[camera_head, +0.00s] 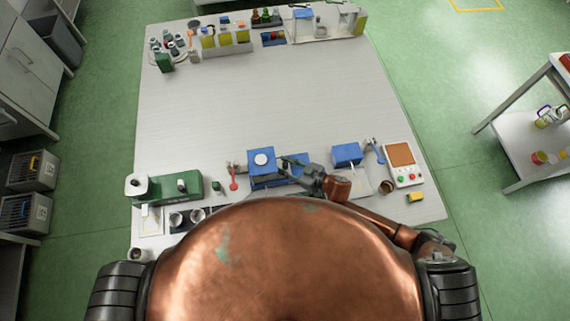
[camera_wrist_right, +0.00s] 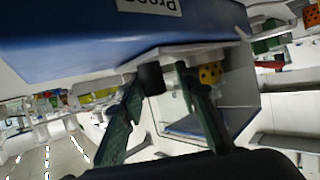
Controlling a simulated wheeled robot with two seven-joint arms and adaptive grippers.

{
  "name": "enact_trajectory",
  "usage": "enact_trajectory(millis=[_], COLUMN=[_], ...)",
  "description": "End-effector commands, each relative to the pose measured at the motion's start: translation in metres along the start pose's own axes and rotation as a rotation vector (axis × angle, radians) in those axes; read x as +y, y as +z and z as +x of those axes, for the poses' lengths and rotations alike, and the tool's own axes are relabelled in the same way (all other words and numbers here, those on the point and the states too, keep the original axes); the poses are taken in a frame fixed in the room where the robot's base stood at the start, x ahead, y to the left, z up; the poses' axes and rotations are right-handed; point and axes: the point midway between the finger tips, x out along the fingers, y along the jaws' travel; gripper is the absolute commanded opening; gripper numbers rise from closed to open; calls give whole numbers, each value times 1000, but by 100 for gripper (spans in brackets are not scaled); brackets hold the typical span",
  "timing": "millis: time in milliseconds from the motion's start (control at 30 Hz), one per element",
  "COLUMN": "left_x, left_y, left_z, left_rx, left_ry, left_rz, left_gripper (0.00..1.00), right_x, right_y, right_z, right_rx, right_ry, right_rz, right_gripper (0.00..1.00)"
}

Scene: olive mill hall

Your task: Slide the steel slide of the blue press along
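The blue press (camera_head: 262,167) stands at the near middle of the table, with a round white disc on top. In the right wrist view its blue body (camera_wrist_right: 70,45) fills the upper left, with a "Press" label. A pale steel-looking piece (camera_wrist_right: 185,50), apparently the slide, shows below the body, with a black knob (camera_wrist_right: 151,78) at it. My right gripper (camera_head: 288,162) is at the press's right side. Its two green fingers (camera_wrist_right: 158,76) are apart, with the knob between their tips and a gap to the right finger. I cannot tell whether the left finger touches it. My left gripper is not seen.
A green machine (camera_head: 170,187) stands left of the press and a second blue device (camera_head: 347,155) right of it. The table's middle (camera_head: 260,100) is clear.

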Motion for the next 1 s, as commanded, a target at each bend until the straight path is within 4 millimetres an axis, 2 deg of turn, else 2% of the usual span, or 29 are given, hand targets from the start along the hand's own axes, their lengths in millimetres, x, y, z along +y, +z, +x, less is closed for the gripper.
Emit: enact_trajectory(millis=[300, 433, 567, 800, 1000], left_x=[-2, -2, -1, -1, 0], left_y=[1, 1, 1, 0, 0], left_z=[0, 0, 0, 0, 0], left_rx=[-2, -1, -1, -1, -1], left_ry=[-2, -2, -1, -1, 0], left_rz=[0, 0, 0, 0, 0], left_gripper=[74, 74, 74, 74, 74], right_x=[2, 3, 2, 2, 2], right_y=[1, 1, 2, 2, 1], right_z=[-2, -10, -32, -82, -111], right_rx=[-3, -3, -5, -4, -2], right_ry=[4, 4, 4, 3, 2], right_rz=[0, 0, 0, 0, 0], right_gripper=[35, 35, 35, 35, 35])
